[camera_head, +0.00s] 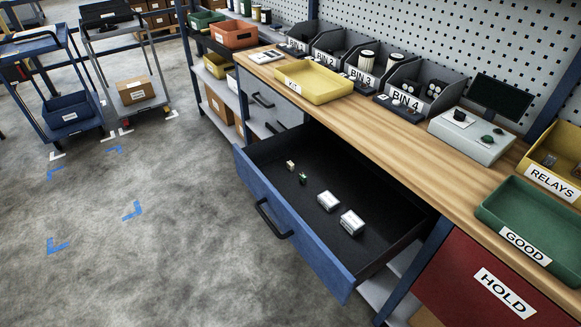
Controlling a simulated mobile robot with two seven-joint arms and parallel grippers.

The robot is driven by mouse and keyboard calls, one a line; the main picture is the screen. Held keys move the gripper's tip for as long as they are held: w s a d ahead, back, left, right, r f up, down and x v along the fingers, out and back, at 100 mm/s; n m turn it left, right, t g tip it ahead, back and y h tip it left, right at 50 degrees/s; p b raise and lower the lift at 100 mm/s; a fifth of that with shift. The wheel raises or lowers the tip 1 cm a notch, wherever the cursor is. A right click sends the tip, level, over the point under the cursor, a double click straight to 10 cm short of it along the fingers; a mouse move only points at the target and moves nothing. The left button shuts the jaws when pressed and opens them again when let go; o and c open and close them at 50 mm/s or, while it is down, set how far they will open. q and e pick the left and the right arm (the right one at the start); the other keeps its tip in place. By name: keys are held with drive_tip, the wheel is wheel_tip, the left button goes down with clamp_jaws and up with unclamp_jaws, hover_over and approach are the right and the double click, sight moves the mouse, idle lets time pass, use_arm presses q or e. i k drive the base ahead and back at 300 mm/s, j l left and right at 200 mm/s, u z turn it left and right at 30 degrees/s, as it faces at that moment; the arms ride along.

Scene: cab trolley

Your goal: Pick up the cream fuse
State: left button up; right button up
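A small cream block (291,165), which looks like the cream fuse, lies in the open blue drawer (290,232) near its left end. A small dark green piece (303,180) lies just to the right of it. Two white box-shaped parts (328,201) (351,222) lie farther right on the dark drawer floor. Nothing covers the cream block, but it is too small to see its details. Neither of my grippers is in view.
The wooden workbench (400,137) above the drawer carries a yellow tray (314,82), grey bins (424,86), a light grey test box (470,135) and a green GOOD tray (530,222). A red HOLD bin (460,270) stands right of the drawer. The floor (150,240) at left is mostly clear, with trolleys (62,118) behind.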

sight(289, 165)
drive_tip(key=i+j+z, duration=0.1)
drive_tip(key=z, duration=0.55)
drive_tip(key=i+j+z, duration=0.15)
drive_tip(key=j+z, duration=0.15)
drive_tip(key=i+j+z, duration=0.1)
drive_tip(key=j+z, duration=0.25)
drive_tip(key=j, duration=0.15)
drive_tip(key=i+j, duration=0.1)
drive_tip(key=j, duration=0.35)
drive_tip(key=i+j+z, duration=0.1)
drive_tip(key=j, duration=0.35)
